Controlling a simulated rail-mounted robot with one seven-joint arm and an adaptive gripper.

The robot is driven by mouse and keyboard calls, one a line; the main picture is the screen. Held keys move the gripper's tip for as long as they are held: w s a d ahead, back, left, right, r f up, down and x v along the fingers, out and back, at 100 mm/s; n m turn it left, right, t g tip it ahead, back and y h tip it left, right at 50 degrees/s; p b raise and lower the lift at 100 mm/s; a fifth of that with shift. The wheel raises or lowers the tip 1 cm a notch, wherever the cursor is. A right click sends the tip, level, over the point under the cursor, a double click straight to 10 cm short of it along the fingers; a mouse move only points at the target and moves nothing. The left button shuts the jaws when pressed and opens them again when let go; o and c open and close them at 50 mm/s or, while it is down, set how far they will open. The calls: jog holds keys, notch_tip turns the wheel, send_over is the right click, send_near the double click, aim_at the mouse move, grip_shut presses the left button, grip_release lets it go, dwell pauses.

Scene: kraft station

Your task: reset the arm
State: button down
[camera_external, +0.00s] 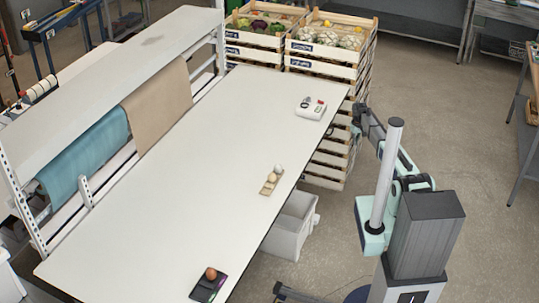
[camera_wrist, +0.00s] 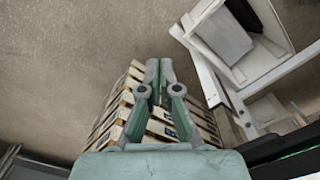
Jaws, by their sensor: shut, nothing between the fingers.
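My gripper (camera_wrist: 158,66) shows in the wrist view with its two green fingers together at the tips and nothing between them. It is off the table and hangs over the floor beside stacked wooden crates (camera_wrist: 108,128). In the external view my arm reaches from the column at the right toward the crate stack (camera_external: 327,160), beyond the table's right edge. The fingers are too small to make out there.
The long white table (camera_external: 170,170) holds a white device with a red button (camera_external: 311,108), a small wooden holder with round items (camera_external: 268,187), and a dark scale (camera_external: 205,290) bearing a brown round object (camera_external: 211,273). A white bin (camera_external: 290,225) stands below.

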jog(key=s+d+f+m, duration=0.1)
jog(key=s+d+f, duration=0.2)
jog(key=s, duration=0.5)
jog(key=s+d+f+m, duration=0.1)
jog(key=s+d+f, duration=0.25)
jog(key=s, duration=0.55)
jog(key=s+d+f+m, duration=0.1)
jog(key=s+d+f, duration=0.2)
jog(key=s, duration=0.5)
jog(key=s+f+g+b, duration=0.2)
jog(key=s+f+g, duration=0.1)
jog(key=s+f, duration=0.8)
jog(key=s+f+g+b, duration=0.3)
jog(key=s+f, duration=0.9)
jog(key=s, duration=0.5)
jog(key=shift+f+g, duration=0.25)
jog(key=shift+g, duration=0.15)
jog(key=shift+d, duration=0.1)
